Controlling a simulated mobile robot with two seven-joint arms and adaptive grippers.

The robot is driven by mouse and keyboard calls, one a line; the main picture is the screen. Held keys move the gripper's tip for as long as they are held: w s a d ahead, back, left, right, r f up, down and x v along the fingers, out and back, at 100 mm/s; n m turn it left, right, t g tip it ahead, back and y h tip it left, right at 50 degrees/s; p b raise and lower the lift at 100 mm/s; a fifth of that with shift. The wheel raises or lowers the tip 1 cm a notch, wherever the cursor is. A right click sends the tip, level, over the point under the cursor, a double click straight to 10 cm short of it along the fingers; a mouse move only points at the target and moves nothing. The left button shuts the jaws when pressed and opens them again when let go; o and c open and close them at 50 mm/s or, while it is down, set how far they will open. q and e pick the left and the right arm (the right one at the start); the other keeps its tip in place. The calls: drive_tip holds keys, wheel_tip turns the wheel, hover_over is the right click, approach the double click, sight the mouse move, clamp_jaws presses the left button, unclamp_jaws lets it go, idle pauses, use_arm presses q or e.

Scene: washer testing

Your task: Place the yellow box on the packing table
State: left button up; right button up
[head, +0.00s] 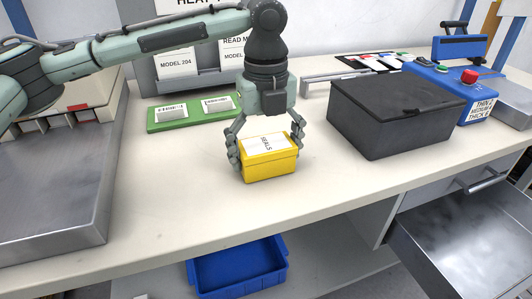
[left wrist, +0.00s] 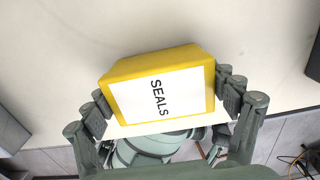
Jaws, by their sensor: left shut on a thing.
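The yellow box (head: 268,166) has a white label reading "SEALS" on its top. My left gripper (head: 266,150) is shut on it, with fingers on both its left and right sides. The box is upright and is at or just above the surface of the packing table (head: 180,205); I cannot tell whether it touches. In the left wrist view the yellow box (left wrist: 160,90) sits between the gripper's two fingers (left wrist: 168,108), near the table's edge. My right gripper is not in view.
A black lidded box (head: 395,118) stands to the right. A green tray with labelled items (head: 185,122) lies behind. A metal plate (head: 60,210) is at the left. A blue control box with a red button (head: 450,88) is at the back right. A blue bin (head: 240,270) sits below. The tabletop left of the yellow box is clear.

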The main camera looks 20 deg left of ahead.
sight(267, 143)
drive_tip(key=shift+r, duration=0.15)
use_arm(q)
drive_tip(key=o, duration=1)
drive_tip(key=shift+f, duration=0.1)
drive_tip(key=shift+o, duration=0.8)
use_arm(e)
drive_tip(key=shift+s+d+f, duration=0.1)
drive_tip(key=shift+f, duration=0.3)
use_arm(q)
drive_tip(key=shift+r, duration=0.3)
wheel_tip(267, 143, up, 5)
drive_tip(key=shift+f, duration=0.1)
wheel_tip(267, 143, up, 6)
drive_tip(key=shift+f+p, duration=0.1)
drive_tip(key=shift+p, duration=0.3)
drive_tip(key=shift+r, duration=0.55)
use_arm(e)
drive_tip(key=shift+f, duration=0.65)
